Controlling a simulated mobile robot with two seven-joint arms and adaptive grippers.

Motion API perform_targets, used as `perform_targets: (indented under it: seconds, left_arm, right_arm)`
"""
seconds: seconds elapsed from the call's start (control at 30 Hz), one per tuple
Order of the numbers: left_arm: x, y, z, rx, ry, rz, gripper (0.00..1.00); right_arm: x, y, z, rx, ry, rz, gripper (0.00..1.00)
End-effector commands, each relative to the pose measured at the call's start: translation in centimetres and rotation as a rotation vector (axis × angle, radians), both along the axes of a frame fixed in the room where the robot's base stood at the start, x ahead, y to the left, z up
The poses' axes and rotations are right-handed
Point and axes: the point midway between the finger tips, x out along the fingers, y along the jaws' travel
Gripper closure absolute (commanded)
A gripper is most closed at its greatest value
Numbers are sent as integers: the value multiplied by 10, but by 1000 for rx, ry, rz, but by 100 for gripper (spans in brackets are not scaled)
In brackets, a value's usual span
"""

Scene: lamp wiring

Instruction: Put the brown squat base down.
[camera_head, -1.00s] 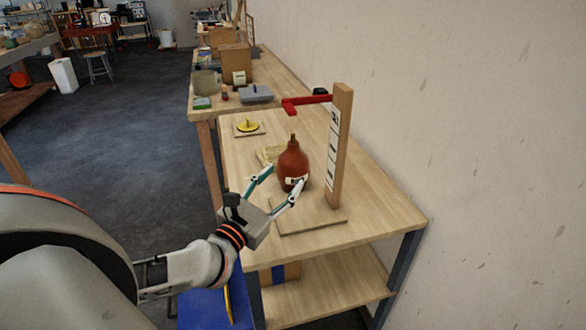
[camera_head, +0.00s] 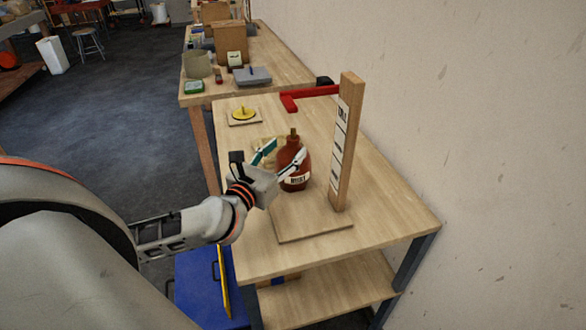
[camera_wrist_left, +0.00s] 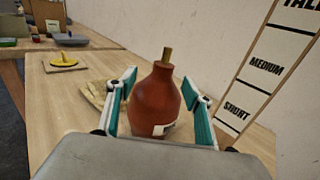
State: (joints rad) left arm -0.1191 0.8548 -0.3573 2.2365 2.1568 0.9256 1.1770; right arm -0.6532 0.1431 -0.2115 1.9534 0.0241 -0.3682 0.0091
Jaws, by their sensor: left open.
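The brown squat base (camera_head: 295,172) is a rounded red-brown bottle shape with a short brass-coloured neck and a white label. It stands upright on the wooden table (camera_head: 400,222). In the left wrist view the base (camera_wrist_left: 155,100) sits between the two teal fingers. My left gripper (camera_head: 282,152) is open around it, and a gap shows beside the fingers. The label is partly hidden in the wrist view by the gripper body. My right gripper is not in view.
A yellow disc (camera_head: 243,112) lies on a small board behind. Another bench with boxes (camera_head: 231,45) is farther back.

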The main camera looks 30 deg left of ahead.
Motion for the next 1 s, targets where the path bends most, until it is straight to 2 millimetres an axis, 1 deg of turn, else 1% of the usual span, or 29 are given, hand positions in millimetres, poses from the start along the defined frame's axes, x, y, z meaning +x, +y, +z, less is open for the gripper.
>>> perform_targets:
  seconds: [0.1,0.3,0.4,0.6,0.63,0.67,0.7,0.77,0.8,0.83,0.97,1.0]
  left_arm:
    - [17,-1,4,0,-5,1,49]
    - [39,0,3,2,-2,0,49]
    - [43,0,2,1,-1,-1,49]
    - [43,0,2,1,0,-1,49]
    - [43,0,2,1,0,-1,51]
    - [43,0,2,1,0,-1,59]
    - [43,0,2,1,0,-1,69]
    - [43,0,2,1,0,-1,85]
    - [43,0,2,1,0,-1,95]
    - [43,0,1,1,1,0,100]
    - [42,0,0,1,4,0,100]
    - [43,0,2,2,-2,-1,100]
  right_arm:
    - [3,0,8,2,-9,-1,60]
    - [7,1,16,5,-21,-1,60]
    - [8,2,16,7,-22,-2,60]
    - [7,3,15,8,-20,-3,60]
    - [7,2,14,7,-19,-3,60]
    - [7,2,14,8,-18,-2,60]
    - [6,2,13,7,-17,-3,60]
    - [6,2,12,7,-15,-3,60]
    - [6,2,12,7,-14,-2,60]
    - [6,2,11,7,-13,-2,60]
    - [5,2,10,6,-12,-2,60]
    - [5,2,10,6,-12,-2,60]
